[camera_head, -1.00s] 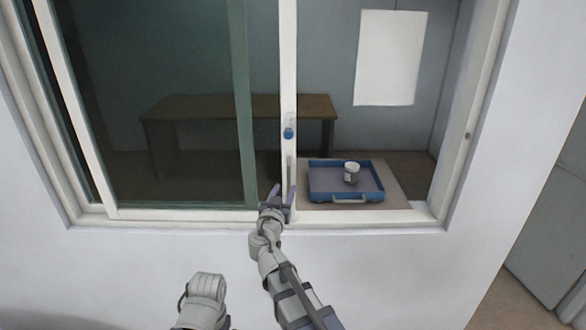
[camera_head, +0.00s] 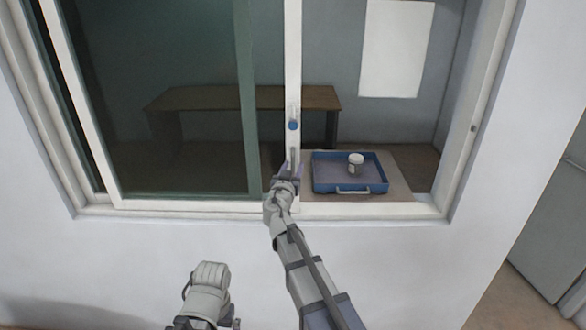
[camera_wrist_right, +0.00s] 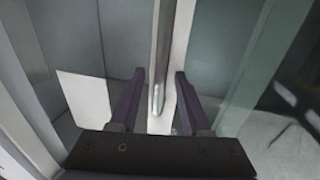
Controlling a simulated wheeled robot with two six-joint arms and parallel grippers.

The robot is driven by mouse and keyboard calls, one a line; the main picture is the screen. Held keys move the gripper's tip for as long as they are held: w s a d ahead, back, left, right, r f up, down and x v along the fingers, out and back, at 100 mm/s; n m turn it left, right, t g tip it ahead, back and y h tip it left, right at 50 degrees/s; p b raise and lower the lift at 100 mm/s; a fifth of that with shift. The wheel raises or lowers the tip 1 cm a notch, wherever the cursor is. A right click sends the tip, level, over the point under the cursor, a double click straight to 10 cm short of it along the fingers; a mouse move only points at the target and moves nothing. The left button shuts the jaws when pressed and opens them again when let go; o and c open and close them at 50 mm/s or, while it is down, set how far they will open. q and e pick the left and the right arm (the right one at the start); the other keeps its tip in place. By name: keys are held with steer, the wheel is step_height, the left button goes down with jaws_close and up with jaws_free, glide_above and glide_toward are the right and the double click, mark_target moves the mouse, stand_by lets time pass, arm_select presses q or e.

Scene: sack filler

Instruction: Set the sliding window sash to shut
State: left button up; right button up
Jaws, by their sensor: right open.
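The sliding window sash (camera_head: 292,60) has a white frame and covers the left part of the window; the right part is open. My right gripper (camera_head: 289,168) is at the lower end of this handle. In the right wrist view, the open fingers of my right gripper (camera_wrist_right: 159,77) stand on either side of the bar handle (camera_wrist_right: 160,95), with gaps visible. A grey part of my left arm shows at the bottom, but its fingers do not.
In the opening to the right, a blue tray (camera_head: 333,188) holds a small white-lidded jar (camera_head: 355,163) on a brown surface (camera_head: 396,185). A brown table (camera_head: 245,97) stands behind the glass. The white window frame (camera_head: 474,125) bounds the opening on the right.

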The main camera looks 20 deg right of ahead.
jaws_close()
stand_by(0.3)
stand_by(1.1)
